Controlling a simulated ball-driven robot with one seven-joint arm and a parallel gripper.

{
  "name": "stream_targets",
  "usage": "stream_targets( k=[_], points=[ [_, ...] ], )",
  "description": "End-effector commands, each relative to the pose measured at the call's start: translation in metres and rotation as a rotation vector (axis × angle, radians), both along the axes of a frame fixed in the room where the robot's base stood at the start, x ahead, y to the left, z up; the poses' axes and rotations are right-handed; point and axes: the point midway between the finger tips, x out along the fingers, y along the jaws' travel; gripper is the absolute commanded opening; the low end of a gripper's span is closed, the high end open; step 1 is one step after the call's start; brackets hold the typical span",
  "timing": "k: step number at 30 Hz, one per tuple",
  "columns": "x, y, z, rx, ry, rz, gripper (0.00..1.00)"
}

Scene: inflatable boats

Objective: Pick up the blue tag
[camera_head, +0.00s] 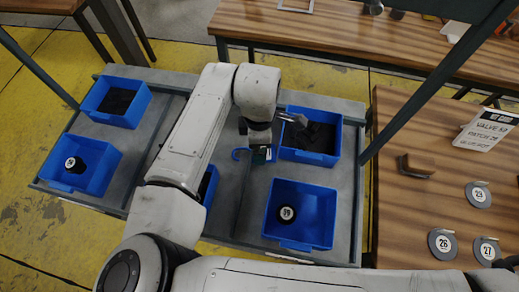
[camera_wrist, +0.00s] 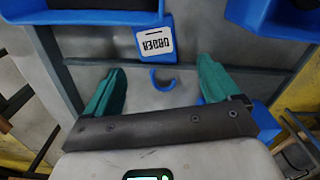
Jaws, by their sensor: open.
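The blue tag (camera_wrist: 154,27) is a small blue square with a white printed label, upside down in the wrist view. It lies on the grey surface, close against a blue bin's edge. The tag is not clear in the head view.
A wooden table (camera_head: 405,217) with round numbered discs stands at right. A dark frame post (camera_head: 428,88) crosses the view.

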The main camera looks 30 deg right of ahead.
Motion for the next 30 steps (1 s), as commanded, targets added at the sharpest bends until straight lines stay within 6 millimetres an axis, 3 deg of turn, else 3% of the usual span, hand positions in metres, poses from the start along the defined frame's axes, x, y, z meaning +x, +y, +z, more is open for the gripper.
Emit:
stream_targets(
  k=[12, 21, 30],
  points=[
    [0.003, -0.004, -0.048, 0.001, 0.002, -0.001, 0.89],
    [0.003, -0.005, -0.053, 0.0, 0.0, -0.002, 0.89],
    [0.003, -0.005, -0.053, 0.0, 0.0, -0.001, 0.61]
  ],
)
